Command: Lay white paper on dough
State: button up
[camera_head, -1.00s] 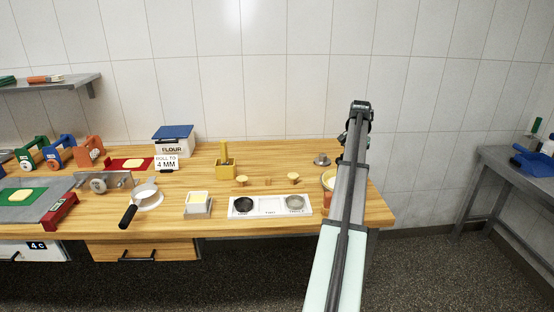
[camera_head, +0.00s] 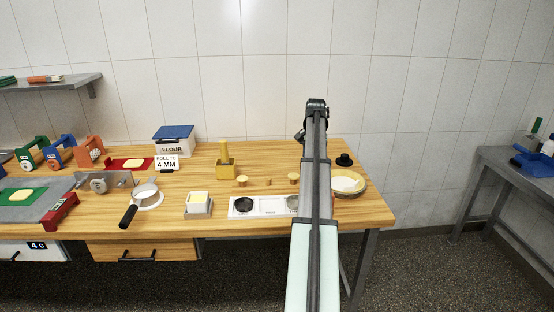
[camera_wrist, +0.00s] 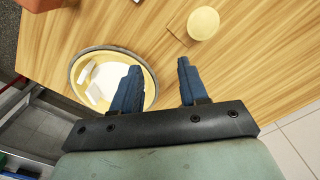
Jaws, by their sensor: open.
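The left finger overlaps the dish's right side in that view. In the head view my arm hides the gripper.
A round wooden-topped piece (camera_wrist: 203,23) stands beyond the fingers. A white tray with round wells (camera_head: 270,213) lies partly behind my arm. A black knobbed object (camera_head: 344,159) stands behind the dish.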

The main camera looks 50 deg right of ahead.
jog(key=w+a+n, duration=0.1)
jog(key=w+a, duration=0.8)
jog(key=w, duration=0.1)
jog(key=shift+a, duration=0.15)
jog(key=shift+w, duration=0.1)
dwell(0.3)
